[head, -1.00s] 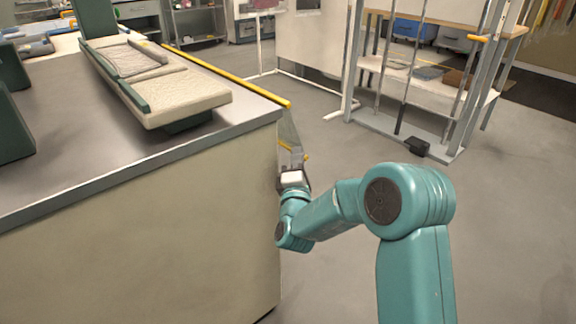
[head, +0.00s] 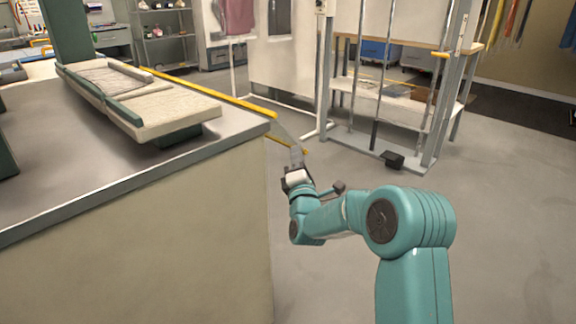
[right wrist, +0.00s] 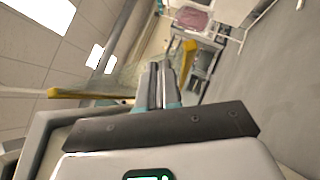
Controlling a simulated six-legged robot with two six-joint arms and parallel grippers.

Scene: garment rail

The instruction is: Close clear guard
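The clear guard (head: 287,133) is a see-through panel with yellow edge bars. It hangs out at a slant from the yellow bar along the right side of the worktable. In the right wrist view the clear panel (right wrist: 118,80) lies behind and left of my fingers, with a yellow bar (right wrist: 85,93) at the left and another yellow end at upper right. My right gripper (head: 297,160) is at the guard's lower outer part, its fingers overlapping the panel. In the right wrist view its fingers (right wrist: 160,70) are together; I cannot tell whether the panel's edge is between them. My left gripper is out of view.
The worktable (head: 130,190) fills the left, with a padded board (head: 150,105) on it. A metal-framed rack with a shelf (head: 440,105) stands at the back right. The floor (head: 510,200) right of my arm is clear.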

